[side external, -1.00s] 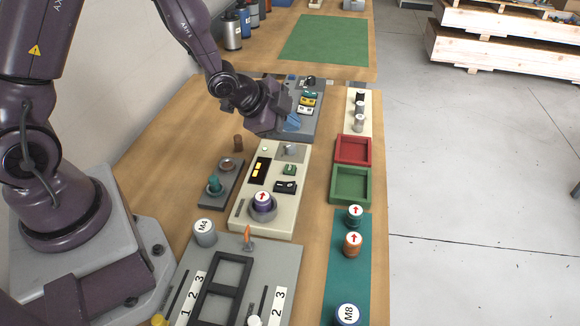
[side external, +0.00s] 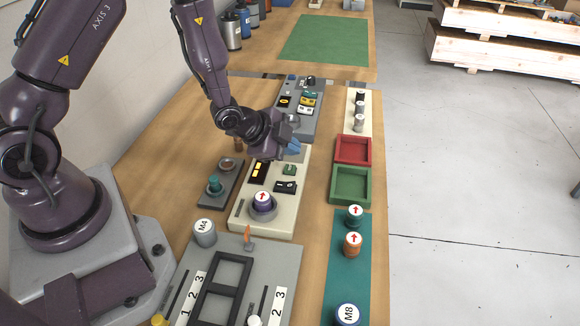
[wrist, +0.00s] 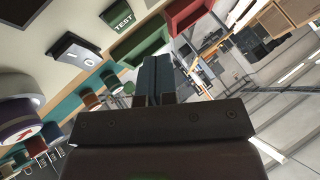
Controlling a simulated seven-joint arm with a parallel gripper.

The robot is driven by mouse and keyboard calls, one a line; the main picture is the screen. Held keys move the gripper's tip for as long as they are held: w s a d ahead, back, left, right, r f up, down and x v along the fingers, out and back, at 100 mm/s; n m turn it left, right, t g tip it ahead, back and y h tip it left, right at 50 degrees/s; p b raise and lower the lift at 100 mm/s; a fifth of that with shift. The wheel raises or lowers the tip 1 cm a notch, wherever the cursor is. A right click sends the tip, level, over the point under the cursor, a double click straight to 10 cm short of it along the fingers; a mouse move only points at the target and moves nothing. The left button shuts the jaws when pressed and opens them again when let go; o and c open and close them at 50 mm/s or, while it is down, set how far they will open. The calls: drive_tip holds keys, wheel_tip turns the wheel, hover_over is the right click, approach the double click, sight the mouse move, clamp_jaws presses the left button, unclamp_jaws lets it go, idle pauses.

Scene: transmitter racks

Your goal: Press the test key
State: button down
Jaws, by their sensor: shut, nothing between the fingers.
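The test key is a small green key (side external: 289,169) on the cream panel (side external: 240,221). In the wrist view the green key (wrist: 119,18) reads TEST and lies at the top, left of my fingers. My gripper (side external: 294,147) is shut and empty, its blue fingertips showing over the far end of the cream panel, beyond the key in the side view. The shut fingers also show in the wrist view (wrist: 155,78), apart from the key. My gripper hides part of the panel's far end.
Beside the key are a black rocker switch (side external: 285,187), a lit display (side external: 260,171) and a purple knob (side external: 263,200). A red tray (side external: 353,150) and green tray (side external: 350,185) lie to the right. A grey panel (side external: 311,127) is beyond.

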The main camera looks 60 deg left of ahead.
sight(290, 170)
drive_tip(key=shift+f, duration=1.15)
drive_tip(key=shift+f, duration=0.15)
idle(1.1)
drive_tip(key=shift+f, duration=0.25)
drive_tip(key=shift+f, duration=0.45)
idle(0.6)
drive_tip(key=shift+r, duration=0.85)
drive_tip(key=shift+r, duration=2.55)
